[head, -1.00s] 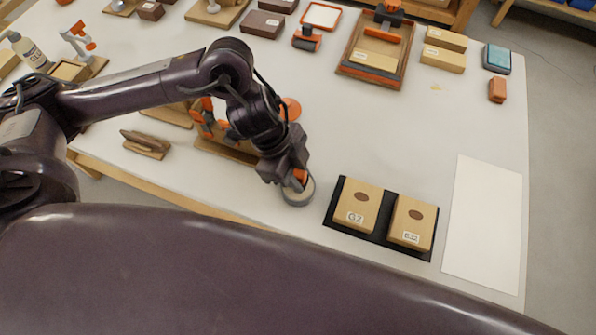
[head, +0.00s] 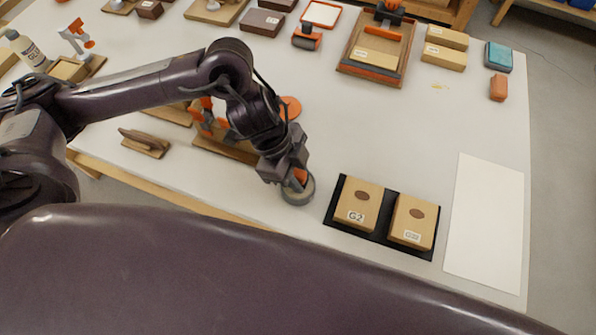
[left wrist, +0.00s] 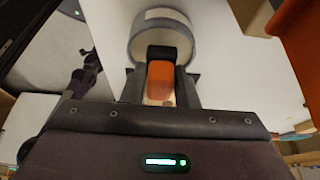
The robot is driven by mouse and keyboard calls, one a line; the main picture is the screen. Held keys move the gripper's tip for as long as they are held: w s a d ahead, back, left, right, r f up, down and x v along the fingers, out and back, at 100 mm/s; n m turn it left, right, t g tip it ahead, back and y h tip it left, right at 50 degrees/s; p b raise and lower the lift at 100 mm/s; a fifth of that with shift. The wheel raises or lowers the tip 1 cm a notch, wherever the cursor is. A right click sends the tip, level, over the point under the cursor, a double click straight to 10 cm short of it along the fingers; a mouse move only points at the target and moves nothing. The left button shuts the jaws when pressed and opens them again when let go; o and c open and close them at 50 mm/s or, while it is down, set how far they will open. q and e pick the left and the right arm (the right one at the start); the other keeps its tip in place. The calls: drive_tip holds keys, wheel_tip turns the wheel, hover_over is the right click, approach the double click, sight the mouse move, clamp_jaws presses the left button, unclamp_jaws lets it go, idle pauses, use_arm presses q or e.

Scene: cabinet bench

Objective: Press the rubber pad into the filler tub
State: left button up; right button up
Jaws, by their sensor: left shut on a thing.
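A round grey filler tub (head: 298,198) stands on the bench near the front edge, left of the black mat. It also shows at the top of the left wrist view (left wrist: 138,45). My left gripper (head: 298,178) points down at the tub and is shut on an orange handle (left wrist: 160,80). A dark block, likely the rubber pad (left wrist: 161,52), is at the far end of this handle, over or inside the tub's rim. I cannot tell how deep it sits or whether it touches the filler. My right gripper is not in view.
A black mat (head: 386,209) with two wooden blocks (head: 358,205) lies right of the tub. A white sheet (head: 487,228) lies further right. The bench middle is clear.

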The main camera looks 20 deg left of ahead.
sight(298, 173)
use_arm(q)
drive_tip(key=shift+f, duration=0.35)
drive_tip(key=shift+f, duration=0.15)
idle(0.5)
idle(0.8)
idle(0.5)
wheel_tip(298, 173, up, 7)
drive_tip(key=p, duration=0.7)
drive_tip(key=shift+p, duration=0.35)
idle(0.5)
